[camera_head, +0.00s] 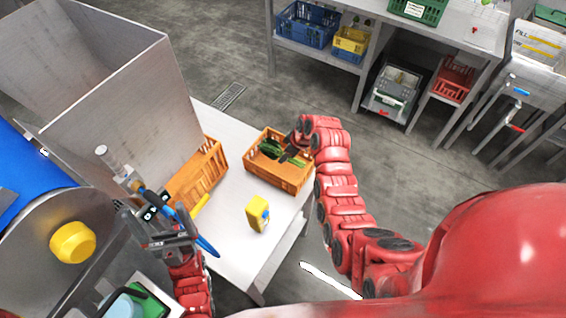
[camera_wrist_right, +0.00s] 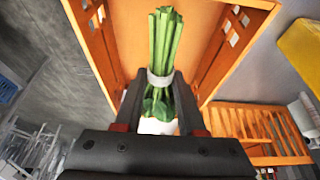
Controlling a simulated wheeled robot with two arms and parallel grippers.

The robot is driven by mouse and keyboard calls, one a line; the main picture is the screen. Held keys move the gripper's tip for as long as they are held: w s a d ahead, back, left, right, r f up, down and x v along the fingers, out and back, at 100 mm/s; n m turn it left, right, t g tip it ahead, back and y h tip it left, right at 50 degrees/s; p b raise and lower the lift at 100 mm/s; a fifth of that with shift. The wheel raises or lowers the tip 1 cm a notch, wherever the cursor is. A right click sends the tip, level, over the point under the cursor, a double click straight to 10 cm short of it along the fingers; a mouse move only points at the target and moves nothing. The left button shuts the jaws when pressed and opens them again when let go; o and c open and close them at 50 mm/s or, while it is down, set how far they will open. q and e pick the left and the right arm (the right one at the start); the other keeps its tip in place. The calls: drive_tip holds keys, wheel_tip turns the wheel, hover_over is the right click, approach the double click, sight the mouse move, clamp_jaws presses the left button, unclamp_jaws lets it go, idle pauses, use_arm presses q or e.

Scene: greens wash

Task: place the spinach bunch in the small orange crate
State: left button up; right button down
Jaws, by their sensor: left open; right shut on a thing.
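The small orange crate (camera_head: 275,177) stands on the white table at its far right in the head view; its orange floor and walls also show in the right wrist view (camera_wrist_right: 110,50). The green spinach bunch (camera_wrist_right: 165,40), with a pale band around its stems, is between the fingers of my right gripper (camera_wrist_right: 160,100). In the head view my right gripper (camera_head: 292,153) is over the crate, and green leaves (camera_head: 270,149) show inside the crate's outline. I cannot tell whether the bunch touches the crate floor. My left gripper (camera_head: 165,240) is open and empty at the left, near a hose and valve.
A larger orange crate (camera_head: 205,172) stands beside the steel hopper (camera_head: 110,80). The table between the two crates is clear.

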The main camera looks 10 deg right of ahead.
sight(282, 167)
wheel_tip(282, 167, down, 5)
drive_tip(key=shift+a+f+b, duration=0.1)
drive_tip(key=shift+b, duration=0.45)
drive_tip(key=shift+w+f, duration=0.1)
drive_tip(key=shift+f, duration=0.1)
drive_tip(key=shift+f, duration=0.2)
drive_tip(key=c, duration=0.5)
unclamp_jaws()
